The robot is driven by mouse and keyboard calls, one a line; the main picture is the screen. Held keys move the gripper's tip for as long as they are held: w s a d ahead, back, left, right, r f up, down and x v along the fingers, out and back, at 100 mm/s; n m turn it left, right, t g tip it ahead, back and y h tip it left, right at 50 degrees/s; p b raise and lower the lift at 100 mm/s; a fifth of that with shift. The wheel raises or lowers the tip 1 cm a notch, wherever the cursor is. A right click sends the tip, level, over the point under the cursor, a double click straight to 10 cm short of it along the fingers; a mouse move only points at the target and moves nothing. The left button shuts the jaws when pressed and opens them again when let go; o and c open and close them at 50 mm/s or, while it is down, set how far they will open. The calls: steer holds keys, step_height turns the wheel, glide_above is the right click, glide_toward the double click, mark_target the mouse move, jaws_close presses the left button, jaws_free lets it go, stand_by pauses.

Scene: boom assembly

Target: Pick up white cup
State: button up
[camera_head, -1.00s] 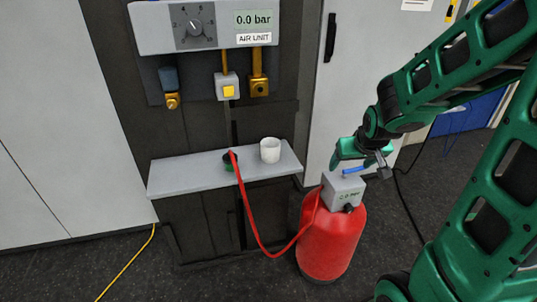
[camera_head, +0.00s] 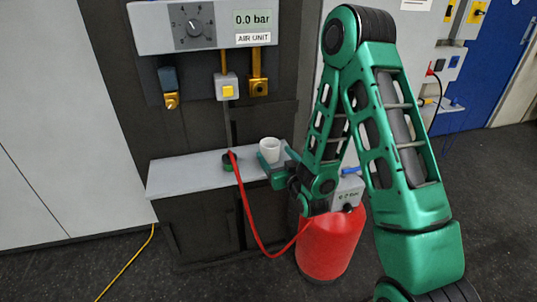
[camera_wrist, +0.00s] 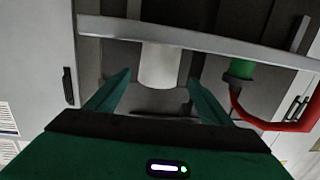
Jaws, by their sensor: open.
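The white cup (camera_head: 269,147) stands upright on the grey shelf (camera_head: 190,172), near its right end. My gripper (camera_head: 276,155) is open at the shelf's front right, with its fingers close to the cup. In the wrist view the cup (camera_wrist: 159,66) shows in the gap between the two fingertips (camera_wrist: 158,78), with space visible on both sides. Whether the tips reach past the cup's near side, I cannot tell. The gripper holds nothing.
A red hose (camera_head: 246,205) runs from a green fitting (camera_head: 229,163) left of the cup down to a red tank (camera_head: 330,245) below my arm. The air unit panel (camera_head: 205,25) and its valves hang above the shelf. The shelf's left part is clear.

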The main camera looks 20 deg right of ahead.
mark_target(267, 140)
steer(key=shift+s+a+f+t, duration=0.2)
steer(key=shift+s+f+t, duration=0.05)
steer(key=shift+t, duration=0.05)
steer(key=w, duration=0.5)
steer(key=shift+w+a+r, duration=0.15)
steer(key=shift+a, duration=0.05)
steer(key=shift+w+d+r, duration=0.1)
steer(key=shift+w+r, duration=0.05)
steer(key=shift+w, duration=1.2)
steer(key=shift+w+r, duration=0.1)
steer(key=shift+w, duration=1.25)
steer(key=c, duration=1)
